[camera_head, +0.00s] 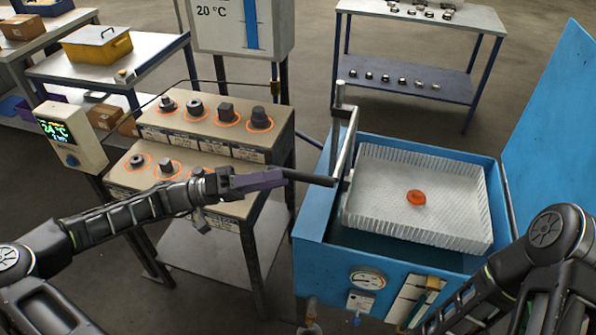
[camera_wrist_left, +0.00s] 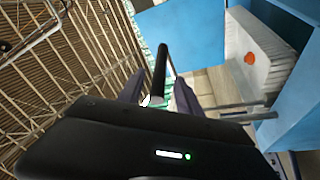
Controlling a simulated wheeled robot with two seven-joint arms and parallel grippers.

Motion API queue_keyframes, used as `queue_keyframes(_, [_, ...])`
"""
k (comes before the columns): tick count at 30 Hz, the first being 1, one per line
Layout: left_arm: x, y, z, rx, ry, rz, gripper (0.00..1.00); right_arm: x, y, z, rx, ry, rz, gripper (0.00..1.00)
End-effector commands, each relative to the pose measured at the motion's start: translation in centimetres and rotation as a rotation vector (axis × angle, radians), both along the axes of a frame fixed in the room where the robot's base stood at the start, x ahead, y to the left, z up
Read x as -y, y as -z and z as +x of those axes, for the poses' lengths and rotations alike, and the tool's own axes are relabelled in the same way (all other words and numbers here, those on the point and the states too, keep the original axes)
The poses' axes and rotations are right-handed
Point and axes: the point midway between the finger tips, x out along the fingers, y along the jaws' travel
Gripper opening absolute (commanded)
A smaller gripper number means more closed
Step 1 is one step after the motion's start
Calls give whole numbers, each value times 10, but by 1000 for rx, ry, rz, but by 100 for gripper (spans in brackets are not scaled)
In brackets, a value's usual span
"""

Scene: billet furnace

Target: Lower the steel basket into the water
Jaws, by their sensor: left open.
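The pale steel basket (camera_head: 380,170) sits in the top of the blue tank (camera_head: 318,215), its rim near the tank's rim. A glowing orange part (camera_head: 416,197) lies on its floor; basket and part also show in the left wrist view. Dark water (camera_head: 400,248) shows below the basket's front edge. A grey lever frame at the tank's left carries a black handle (camera_head: 312,178) pointing left. My left gripper (camera_head: 278,178) is at the handle's free end, open. In the left wrist view the handle (camera_wrist_left: 160,72) appears between the two fingers; contact cannot be told. My right gripper is out of view.
A stepped stand (camera_head: 262,143) with dark metal parts in orange rings is under my left arm. A blue lid (camera_head: 555,120) stands open at right. A gauge (camera_head: 367,279) is on the tank's front. A table (camera_head: 430,15) with small parts stands behind.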

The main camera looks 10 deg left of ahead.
Motion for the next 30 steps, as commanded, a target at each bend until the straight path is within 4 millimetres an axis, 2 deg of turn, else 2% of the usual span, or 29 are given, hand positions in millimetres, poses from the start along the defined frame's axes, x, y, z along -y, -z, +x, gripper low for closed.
queue_keyframes(3, [19,-8,4,-1,4,-3,41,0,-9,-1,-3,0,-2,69])
queue_keyframes(9, [45,-12,12,-2,3,-3,41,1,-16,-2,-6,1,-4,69])
queue_keyframes(13, [52,-12,14,-2,2,-1,41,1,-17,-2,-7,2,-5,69])
queue_keyframes(21, [53,-12,14,-2,0,-1,41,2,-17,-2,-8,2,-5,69])
queue_keyframes(30, [53,-12,14,-2,0,-1,16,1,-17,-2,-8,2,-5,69])
